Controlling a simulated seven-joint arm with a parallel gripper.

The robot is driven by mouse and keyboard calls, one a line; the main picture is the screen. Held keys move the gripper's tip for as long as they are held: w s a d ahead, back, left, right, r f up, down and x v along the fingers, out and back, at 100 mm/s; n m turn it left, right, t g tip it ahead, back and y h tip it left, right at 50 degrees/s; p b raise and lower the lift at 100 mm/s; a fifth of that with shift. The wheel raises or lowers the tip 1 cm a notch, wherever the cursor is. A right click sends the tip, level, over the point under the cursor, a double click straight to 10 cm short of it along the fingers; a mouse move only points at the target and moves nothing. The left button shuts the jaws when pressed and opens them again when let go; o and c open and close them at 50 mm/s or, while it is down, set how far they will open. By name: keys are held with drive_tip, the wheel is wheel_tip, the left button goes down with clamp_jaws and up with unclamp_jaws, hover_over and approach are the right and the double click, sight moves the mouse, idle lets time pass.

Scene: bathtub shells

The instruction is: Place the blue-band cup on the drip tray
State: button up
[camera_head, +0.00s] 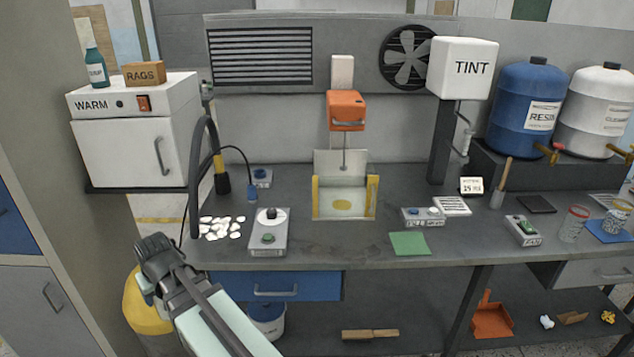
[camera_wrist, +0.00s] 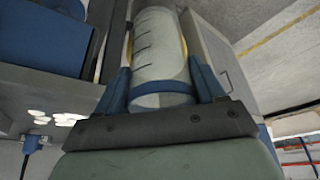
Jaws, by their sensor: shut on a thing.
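My gripper (camera_head: 158,250) is at the lower left in the head view, in front of the bench's left end. In the wrist view, my gripper (camera_wrist: 160,85) is shut on the blue-band cup (camera_wrist: 158,55), a clear cup with dark graduation marks and a blue band between the two fingers. The cup does not show clearly in the head view. A white slatted plate (camera_head: 453,206), which looks like the drip tray, lies on the bench in front of the TINT dispenser (camera_head: 464,68). Nothing stands on it.
White shells (camera_head: 221,228) and a grey control box (camera_head: 269,232) lie near my gripper. A black hose (camera_head: 196,170) arches there. A yellow-sided press stand (camera_head: 344,190), a button box (camera_head: 423,217) and a green mat (camera_head: 410,243) lie further right. A red-rimmed cup (camera_head: 573,223) stands far right.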

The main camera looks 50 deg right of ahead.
drive_tip(key=shift+s+m, duration=0.3)
drive_tip(key=shift+m, duration=0.1)
drive_tip(key=shift+d+r+m+h, duration=0.15)
drive_tip(key=shift+d+m+h, duration=0.15)
drive_tip(key=shift+m, duration=0.2)
drive_tip(key=w+r+m, duration=0.2)
drive_tip(key=w+r, duration=0.2)
drive_tip(key=r, duration=1)
drive_tip(key=d+r+m+h, duration=0.2)
drive_tip(key=d+r+m, duration=0.1)
drive_tip(key=d, duration=1.5)
drive_tip(key=s+d+r+m+g, duration=0.15)
drive_tip(key=s+d, duration=0.35)
drive_tip(key=d, duration=0.5)
drive_tip(key=s+d+r+m+h, duration=0.1)
drive_tip(key=s+d+r+m, duration=0.1)
drive_tip(key=s+d, duration=0.65)
drive_tip(key=s+d+r+m+g, duration=0.1)
drive_tip(key=s+d+r+m, duration=0.15)
drive_tip(key=d, duration=1.05)
drive_tip(key=s+d+f+m+g+h, duration=0.1)
drive_tip(key=s+d+f+m, duration=0.3)
drive_tip(key=s+d, duration=1.2)
drive_tip(key=s+d+f+m+g, duration=0.2)
drive_tip(key=s+d+f+m, duration=0.15)
drive_tip(key=s+d, duration=1.15)
drive_tip(key=shift+n, duration=0.25)
drive_tip(key=shift+d+f, duration=0.15)
drive_tip(key=shift+f, duration=4.5)
drive_tip(key=shift+f, duration=0.1)
